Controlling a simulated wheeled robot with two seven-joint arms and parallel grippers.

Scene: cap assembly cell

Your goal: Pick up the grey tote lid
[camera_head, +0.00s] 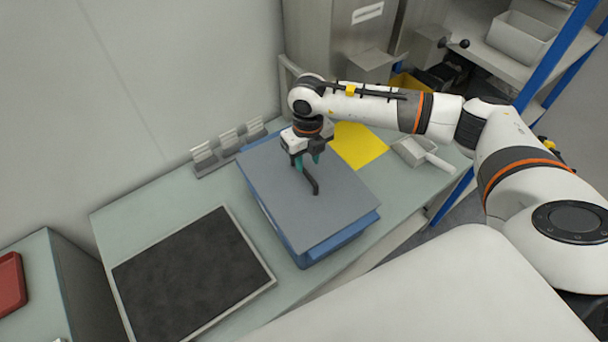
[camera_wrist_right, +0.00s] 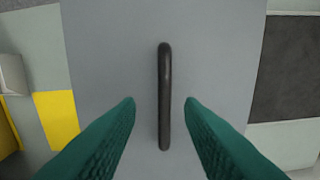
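The grey tote lid (camera_head: 334,215) lies flat on top of a blue tote (camera_head: 342,236) on the table. A dark bar handle (camera_head: 314,185) stands on the lid. My right gripper (camera_head: 308,165) is over the lid at the handle. In the right wrist view the lid (camera_wrist_right: 110,60) fills the middle, and the handle (camera_wrist_right: 164,95) runs lengthwise between the two green fingertips of the right gripper (camera_wrist_right: 159,101). The fingers are apart, with a gap on each side of the handle. My left gripper is not in view.
A black mat in a light frame (camera_head: 190,275) lies left of the tote. A yellow sheet (camera_head: 358,145) and a white dustpan-like scoop (camera_head: 422,154) lie behind and right. Small white racks (camera_head: 228,142) stand along the wall. A red tray (camera_head: 10,284) is at far left.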

